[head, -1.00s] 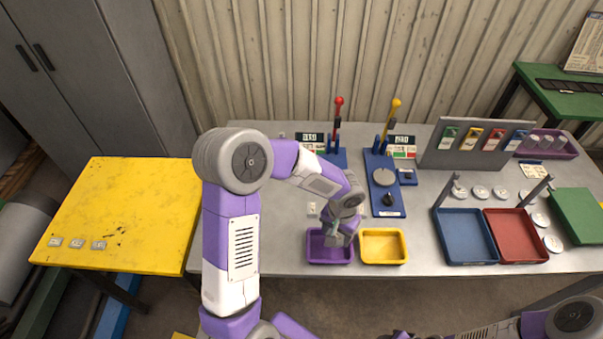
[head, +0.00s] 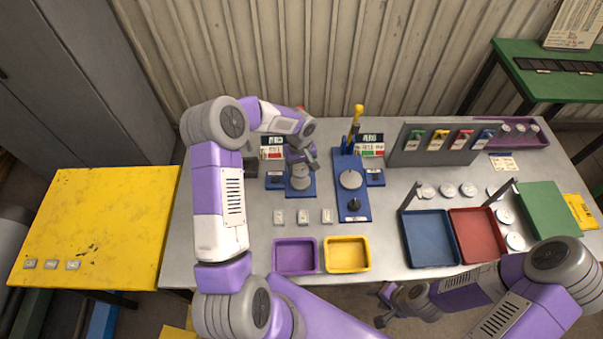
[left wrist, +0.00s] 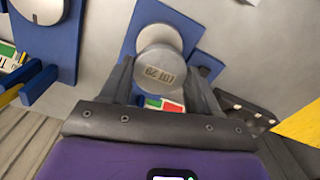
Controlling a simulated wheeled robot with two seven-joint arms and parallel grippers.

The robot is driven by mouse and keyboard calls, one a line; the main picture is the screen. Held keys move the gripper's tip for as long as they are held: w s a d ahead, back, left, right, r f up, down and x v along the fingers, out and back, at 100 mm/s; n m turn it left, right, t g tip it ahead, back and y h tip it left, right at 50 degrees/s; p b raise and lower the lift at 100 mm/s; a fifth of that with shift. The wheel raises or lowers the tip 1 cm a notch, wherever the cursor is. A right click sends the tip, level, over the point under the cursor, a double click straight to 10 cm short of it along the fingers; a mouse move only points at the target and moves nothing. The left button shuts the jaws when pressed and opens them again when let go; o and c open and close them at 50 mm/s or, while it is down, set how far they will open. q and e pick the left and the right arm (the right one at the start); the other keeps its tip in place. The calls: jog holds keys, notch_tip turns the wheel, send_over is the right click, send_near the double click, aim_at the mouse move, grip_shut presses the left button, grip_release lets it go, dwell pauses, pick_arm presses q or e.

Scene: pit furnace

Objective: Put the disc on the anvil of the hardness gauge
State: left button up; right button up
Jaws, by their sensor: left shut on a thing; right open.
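My left gripper (head: 303,160) is over the left hardness gauge, whose blue base (head: 300,192) and red-topped lever (head: 300,109) partly show behind the arm. In the left wrist view, its fingers (left wrist: 160,88) are shut on a round grey disc (left wrist: 160,66) with stamped marks. A pale round anvil (left wrist: 154,34) shows partly past the disc's edge, on the blue base (left wrist: 178,12). I cannot tell whether disc and anvil touch. The right gauge (head: 355,207) has a bare round anvil (head: 351,180) and a yellow lever (head: 355,118). My right gripper (head: 384,306) is open and empty, in front of the table.
Purple (head: 295,270) and yellow (head: 347,268) trays sit at the table's front edge. Blue (head: 431,262) and red (head: 478,258) trays and several loose discs (head: 468,190) are at right.

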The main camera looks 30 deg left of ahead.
aim_at(300, 181)
pick_arm(q)
jog(key=shift+w+f, duration=0.1)
jog(key=shift+f, duration=2.55)
jog(key=shift+f, duration=0.15)
jog(key=o, duration=1.3)
jog(key=shift+o, duration=0.2)
notch_tip(300, 181, up, 12)
jog(key=shift+r, duration=0.15)
